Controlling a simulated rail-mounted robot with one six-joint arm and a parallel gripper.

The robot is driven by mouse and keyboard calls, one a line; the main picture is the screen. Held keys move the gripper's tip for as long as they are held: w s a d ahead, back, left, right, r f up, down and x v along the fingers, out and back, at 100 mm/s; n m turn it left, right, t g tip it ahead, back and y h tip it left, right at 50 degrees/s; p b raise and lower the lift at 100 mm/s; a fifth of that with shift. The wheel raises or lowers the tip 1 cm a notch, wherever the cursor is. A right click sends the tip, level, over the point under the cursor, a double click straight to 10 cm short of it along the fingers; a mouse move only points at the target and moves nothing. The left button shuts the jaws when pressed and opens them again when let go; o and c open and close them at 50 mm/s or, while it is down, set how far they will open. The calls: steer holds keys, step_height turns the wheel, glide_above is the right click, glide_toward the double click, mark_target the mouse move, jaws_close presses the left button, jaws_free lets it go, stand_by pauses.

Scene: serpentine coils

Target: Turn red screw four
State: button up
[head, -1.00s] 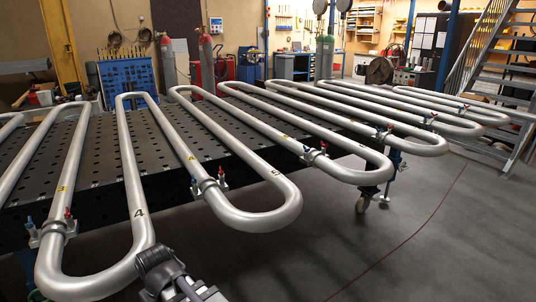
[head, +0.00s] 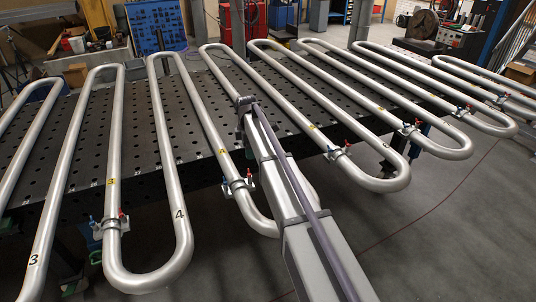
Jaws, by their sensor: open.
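The clamp (head: 237,186) on the pipe loop right of the black "4" carries a red screw (head: 249,173) on its right and a blue screw (head: 225,186) on its left. A yellow label (head: 222,152) is on the pipe just above it, too small to read surely. Another red screw (head: 122,214) stands on the clamp left of the black "4". My arm reaches in from the bottom right and passes close to the right of the first clamp. Its far end is over the perforated table. I cannot make out gripper fingers.
Silver serpentine pipes (head: 180,232) run across the black perforated table (head: 140,130) and overhang its front edge. More clamps with red and blue screws, such as one clamp (head: 338,153) on the right, sit along the loops. Open floor (head: 450,235) lies at the lower right.

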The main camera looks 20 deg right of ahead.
mark_target(249, 173)
steer(key=f+b, duration=1.1)
steer(key=shift+s+a+f, duration=0.1)
steer(key=shift+a+f, duration=0.1)
steer(key=shift+a, duration=0.1)
steer(key=shift+r, duration=0.1)
steer(key=shift+c, duration=0.4)
steer(key=c, duration=0.9)
steer(key=shift+o, duration=0.2)
